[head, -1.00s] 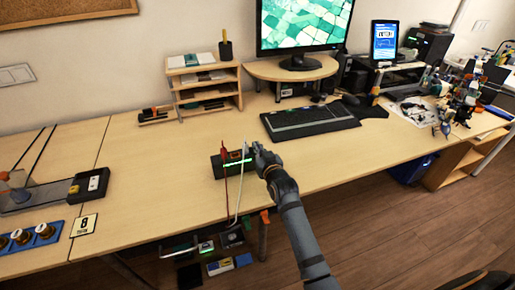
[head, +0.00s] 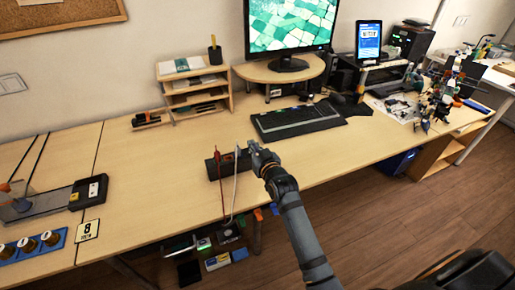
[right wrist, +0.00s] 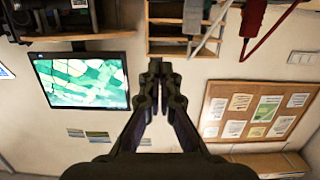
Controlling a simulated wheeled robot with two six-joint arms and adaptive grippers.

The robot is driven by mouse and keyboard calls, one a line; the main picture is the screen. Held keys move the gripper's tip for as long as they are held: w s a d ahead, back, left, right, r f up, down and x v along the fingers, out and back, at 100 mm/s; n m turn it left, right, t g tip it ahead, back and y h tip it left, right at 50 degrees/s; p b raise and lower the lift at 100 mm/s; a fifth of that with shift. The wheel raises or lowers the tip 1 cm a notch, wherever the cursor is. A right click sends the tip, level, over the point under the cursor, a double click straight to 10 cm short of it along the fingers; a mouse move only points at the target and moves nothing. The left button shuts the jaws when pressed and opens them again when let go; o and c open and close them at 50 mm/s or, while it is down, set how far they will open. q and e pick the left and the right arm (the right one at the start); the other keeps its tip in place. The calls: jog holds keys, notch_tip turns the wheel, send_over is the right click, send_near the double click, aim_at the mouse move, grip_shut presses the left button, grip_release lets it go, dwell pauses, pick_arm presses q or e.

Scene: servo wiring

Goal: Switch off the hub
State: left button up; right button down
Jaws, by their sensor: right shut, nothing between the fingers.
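The hub (head: 212,168) is a dark box near the front edge of the desk in the head view. No green light shows on it. A red cable (head: 217,178) and a white cable (head: 235,185) run from it down over the desk's edge. My right gripper (head: 254,147) is shut and empty at the hub's right end; I cannot tell whether it touches. In the right wrist view, which is upside down, its fingertips (right wrist: 160,68) are together, with the red cable (right wrist: 270,35) at the upper right. My left gripper is not in view.
A keyboard (head: 298,121) lies behind and right of the hub. A wooden shelf (head: 192,88) and a monitor (head: 292,27) stand farther back. A black switch box (head: 88,192) is at the left. Bare desk lies left of the hub.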

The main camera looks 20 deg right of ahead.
jog(key=s, duration=0.1)
jog(key=s+r, duration=0.1)
jog(key=s, duration=0.2)
jog(key=shift+s+r, duration=0.15)
jog(key=shift+r, duration=0.15)
jog(key=shift+d, duration=0.1)
jog(key=s+d+f+g, duration=0.1)
jog(key=s+f+g, duration=0.35)
jog(key=s, duration=0.45)
jog(key=s+d+f+g+h, duration=0.1)
jog(key=s+d+f+g, duration=0.1)
jog(key=s+f+g, duration=0.45)
jog(key=s+d+f+g, duration=0.1)
jog(key=s+f, duration=0.2)
jog(key=s, duration=0.8)
notch_tip(320, 180, down, 22)
jog(key=d+g+p, duration=0.2)
jog(key=d, duration=0.1)
jog(key=s+d+f+g+p, duration=0.1)
jog(key=s+f+p, duration=0.1)
jog(key=s+f, duration=1.4)
jog(key=s, duration=0.4)
jog(key=shift+s+f+p, duration=0.15)
jog(key=shift+s+p, duration=0.1)
jog(key=shift+p, duration=0.1)
